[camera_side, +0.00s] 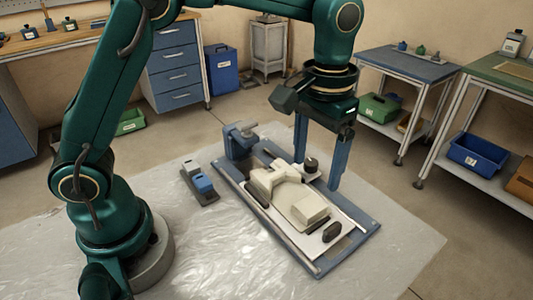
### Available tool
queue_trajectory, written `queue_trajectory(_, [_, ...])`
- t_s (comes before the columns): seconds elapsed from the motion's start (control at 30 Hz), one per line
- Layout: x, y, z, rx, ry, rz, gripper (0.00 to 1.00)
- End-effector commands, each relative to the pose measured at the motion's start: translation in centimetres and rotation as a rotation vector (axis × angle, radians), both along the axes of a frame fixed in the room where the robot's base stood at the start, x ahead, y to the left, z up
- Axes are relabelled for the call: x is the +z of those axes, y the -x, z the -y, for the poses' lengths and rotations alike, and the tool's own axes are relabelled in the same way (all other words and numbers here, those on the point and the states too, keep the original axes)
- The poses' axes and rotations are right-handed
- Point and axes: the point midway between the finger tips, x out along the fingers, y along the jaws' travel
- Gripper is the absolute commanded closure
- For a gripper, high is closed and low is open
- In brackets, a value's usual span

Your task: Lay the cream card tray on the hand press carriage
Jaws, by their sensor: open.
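The hand press (364,228) lies on the plastic sheet, a blue frame with pale rails and a blue upright head (238,147) at its far left end. A cream blocky piece (280,182), which looks like the card tray, lies over the pale carriage bed between the rails. A second cream block (306,210) sits against it toward the near end; I cannot tell whether they are one piece. My gripper (316,172) points down at the far right side of the press. Its two blue fingers are wide apart, with a dark round knob (311,164) showing between them.
A dark oval piece (331,232) is at the near end of the press. A small grey and blue block (202,184) stands left of it. The sheet (225,250) is clear in front. Side tables and bins (476,152) stand at the right and back.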

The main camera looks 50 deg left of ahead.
Motion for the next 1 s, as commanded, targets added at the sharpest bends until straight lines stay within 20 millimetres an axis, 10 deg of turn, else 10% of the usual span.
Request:
queue_trajectory(0.47, [4.3, 1.1, -1.1, 0.003, 0.011, 0.046, 0.16])
queue_trajectory(1.0, [5.7, 11.3, -7.1, 0.004, 0.023, 0.388, 0.16])
